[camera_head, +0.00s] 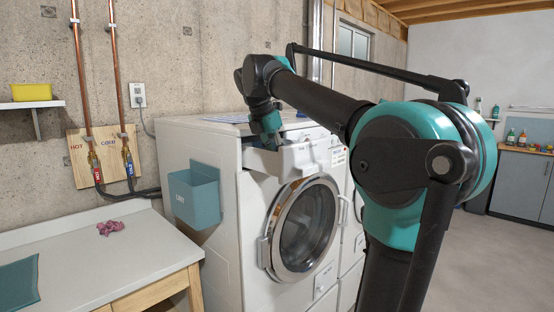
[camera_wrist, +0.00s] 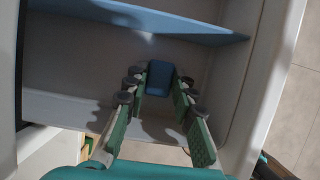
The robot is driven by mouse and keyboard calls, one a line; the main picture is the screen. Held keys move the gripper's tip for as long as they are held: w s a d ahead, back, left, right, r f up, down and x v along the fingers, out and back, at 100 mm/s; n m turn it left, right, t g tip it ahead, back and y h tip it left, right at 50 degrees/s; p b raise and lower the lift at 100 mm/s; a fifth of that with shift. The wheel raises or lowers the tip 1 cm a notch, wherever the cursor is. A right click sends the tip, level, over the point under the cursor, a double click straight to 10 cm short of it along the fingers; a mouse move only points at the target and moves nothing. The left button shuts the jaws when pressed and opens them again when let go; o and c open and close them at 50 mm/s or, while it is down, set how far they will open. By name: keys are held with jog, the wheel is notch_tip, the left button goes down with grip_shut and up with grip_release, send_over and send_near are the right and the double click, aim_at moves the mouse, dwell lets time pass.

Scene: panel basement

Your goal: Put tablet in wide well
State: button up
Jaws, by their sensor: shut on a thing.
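The blue tablet (camera_wrist: 159,78) is between the fingertips of my gripper (camera_wrist: 160,83), which is shut on it. In the wrist view the tablet and fingers are over a wide pale compartment (camera_wrist: 75,75) of the washer's pulled-out drawer, below a blue divider (camera_wrist: 150,28) in the picture. I cannot tell whether the tablet touches the compartment floor. In the head view my gripper (camera_head: 268,128) points down at the open drawer (camera_head: 303,156), and the tablet is hidden there.
The white washer (camera_head: 215,235) has a shut round door (camera_head: 307,228) below the drawer. A teal bin (camera_head: 193,195) hangs on its side. A counter (camera_head: 75,255) with a pink crumpled cloth (camera_head: 110,227) stands at the left. The floor (camera_head: 500,255) at the right is clear.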

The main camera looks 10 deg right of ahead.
jog(key=shift+f, duration=0.1)
jog(key=o, duration=0.9)
jog(key=shift+o, duration=0.2)
jog(key=v, duration=1.2)
